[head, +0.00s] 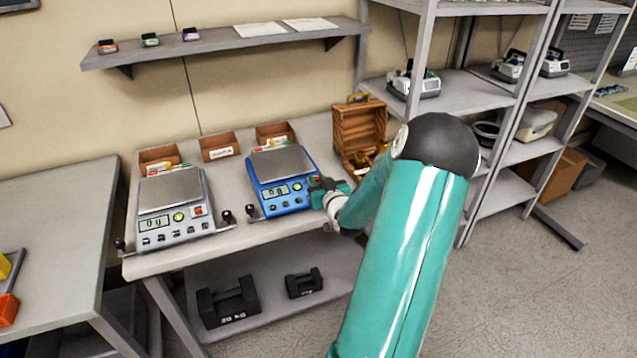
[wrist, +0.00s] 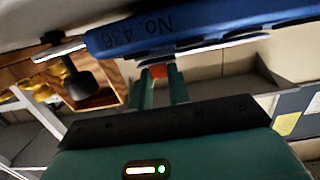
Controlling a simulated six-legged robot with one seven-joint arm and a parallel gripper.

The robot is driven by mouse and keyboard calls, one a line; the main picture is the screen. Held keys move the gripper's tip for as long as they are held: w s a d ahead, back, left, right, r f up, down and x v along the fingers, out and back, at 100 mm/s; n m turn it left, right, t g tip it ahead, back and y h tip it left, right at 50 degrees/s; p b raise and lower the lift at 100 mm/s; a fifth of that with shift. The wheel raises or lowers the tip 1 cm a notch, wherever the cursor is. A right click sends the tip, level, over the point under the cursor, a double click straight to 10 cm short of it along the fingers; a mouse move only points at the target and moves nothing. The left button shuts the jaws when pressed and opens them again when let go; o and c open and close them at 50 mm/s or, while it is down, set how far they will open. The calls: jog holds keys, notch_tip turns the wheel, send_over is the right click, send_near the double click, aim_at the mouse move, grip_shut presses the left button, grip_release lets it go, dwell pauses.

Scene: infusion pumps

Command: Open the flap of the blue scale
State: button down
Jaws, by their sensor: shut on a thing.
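The blue scale (head: 284,196) stands on the bench with its grey pan on top and its display facing front. My gripper (head: 319,190) is at its right front corner in the head view. In the wrist view the side of the blue scale (wrist: 180,35), marked "No. 436", crosses the top. The two green fingers of my gripper (wrist: 162,80) reach up to its edge and are shut on a small red-orange piece (wrist: 159,71) there. I cannot tell how the flap stands; most of it is hidden.
A grey scale (head: 171,193) stands left of the blue one. A wooden box (head: 358,125) stands close behind my gripper with its lid up. A black knob (wrist: 80,83) on a metal rod juts near the blue scale. Open cardboard bins (head: 219,146) line the back.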

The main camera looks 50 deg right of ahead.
jog(key=shift+w+d+r+g+y, duration=0.1)
jog(key=shift+w+r+g+y, duration=0.15)
jog(key=shift+r+g+y, duration=0.55)
jog(key=shift+w+d+r+g+y, duration=0.15)
jog(key=shift+g+y, duration=0.15)
jog(key=shift+g, duration=0.35)
jog(key=shift+d+g+y, duration=0.1)
jog(key=shift+g+y, duration=0.2)
jog(key=shift+g, duration=0.3)
jog(key=shift+w+d+r+g+y, duration=0.15)
jog(key=shift+g+y, duration=0.15)
jog(key=shift+g, duration=0.35)
jog(key=g+y, duration=0.1)
jog(key=w+g, duration=0.1)
jog(key=g, duration=0.1)
jog(key=w+r+g+y, duration=0.1)
jog(key=shift+w+d+y, duration=0.1)
jog(key=shift+d+y, duration=0.2)
jog(key=shift+d, duration=0.05)
jog(key=g, duration=0.1)
jog(key=w+g+y, duration=0.1)
jog(key=shift+d+g, duration=0.25)
jog(key=shift+g, duration=0.15)
jog(key=shift+w+d+f+g+y, duration=0.1)
jog(key=shift+w+d+g+y, duration=0.15)
jog(key=shift+g+y, duration=0.4)
jog(key=shift+w+d+f+g+y, duration=0.1)
jog(key=shift+w+g+y, duration=0.1)
jog(key=shift+g+y, duration=0.45)
jog(key=shift+g, duration=0.3)
